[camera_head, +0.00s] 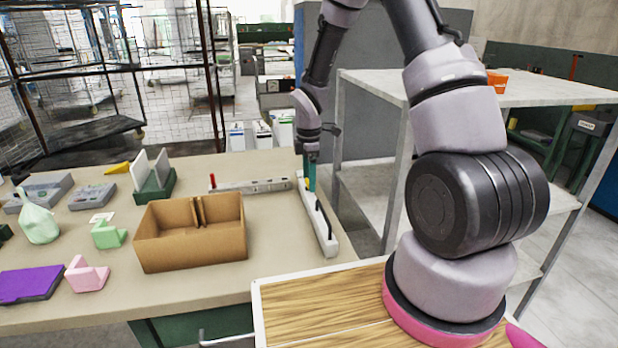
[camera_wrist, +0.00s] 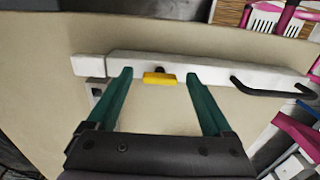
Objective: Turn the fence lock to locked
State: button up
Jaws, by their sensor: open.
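The fence is a long white bar (camera_head: 327,238) at the right end of the workbench, with a black handle (camera_wrist: 275,89). The fence lock is a small yellow lever (camera_wrist: 160,79) on the bar's side. In the wrist view it lies roughly along the bar, with a dark pivot above it. My gripper (camera_wrist: 158,73) is open, its two teal fingers on either side of the yellow lever, with gaps showing on both sides. In the head view my gripper (camera_head: 309,172) points down at the bar's far end. Contact with the bar cannot be told.
Another pale bar with a red upright piece (camera_head: 212,181) lies to the left. An open cardboard box (camera_head: 190,255) stands on the workbench (camera_head: 110,325), with foam pieces and a purple slab (camera_head: 30,284) further left. A metal shelf rack (camera_head: 375,85) stands close on the right.

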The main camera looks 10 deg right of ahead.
grip_shut()
dwell(0.3)
jog(key=m, duration=0.4)
jog(key=shift+s+m, duration=0.1)
jog(key=shift+m, duration=0.3)
jog(key=m, duration=0.4)
jog(key=shift+a, duration=0.1)
jog(key=m, duration=0.5)
jog(key=shift+s, duration=0.1)
jog(key=shift+a+m, duration=0.1)
jog(key=shift+m, duration=1.9)
